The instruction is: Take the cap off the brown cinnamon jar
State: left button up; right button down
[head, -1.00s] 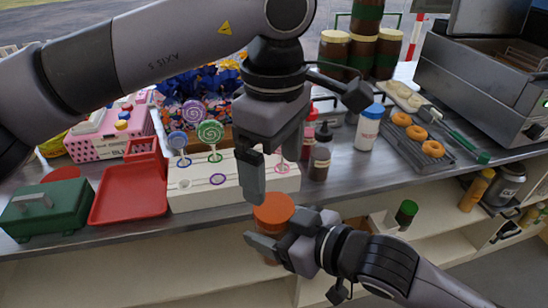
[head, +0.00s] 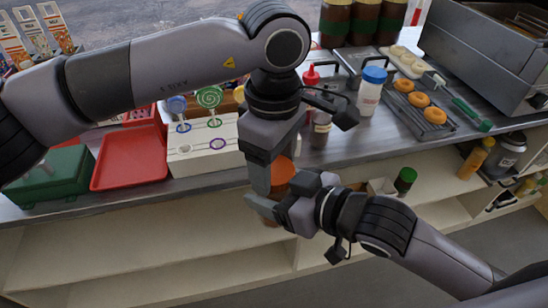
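The cinnamon jar's orange cap (head: 283,171) shows in the middle of the head view, in front of the counter edge. The jar's body is mostly hidden behind my grippers. My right gripper (head: 268,207) comes in from the lower right and is shut on the jar, holding it in the air. My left gripper (head: 271,180) points down from above, with its fingers at the cap. One finger overlaps the cap's left side; the other is largely hidden, so I cannot tell whether they grip it.
A red tray (head: 130,160), a green box (head: 48,177) and a white lollipop stand (head: 195,150) are on the steel counter (head: 340,150). A blue-capped shaker (head: 371,90) and a doughnut rack (head: 440,125) stand to the right. The shelf below is mostly clear.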

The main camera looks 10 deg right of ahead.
pick_arm(q)
jog(key=c, duration=0.4)
jog(key=shift+o, duration=0.2)
jog(key=n, duration=0.6)
jog(key=o, duration=1.2)
jog(key=shift+r, duration=0.1)
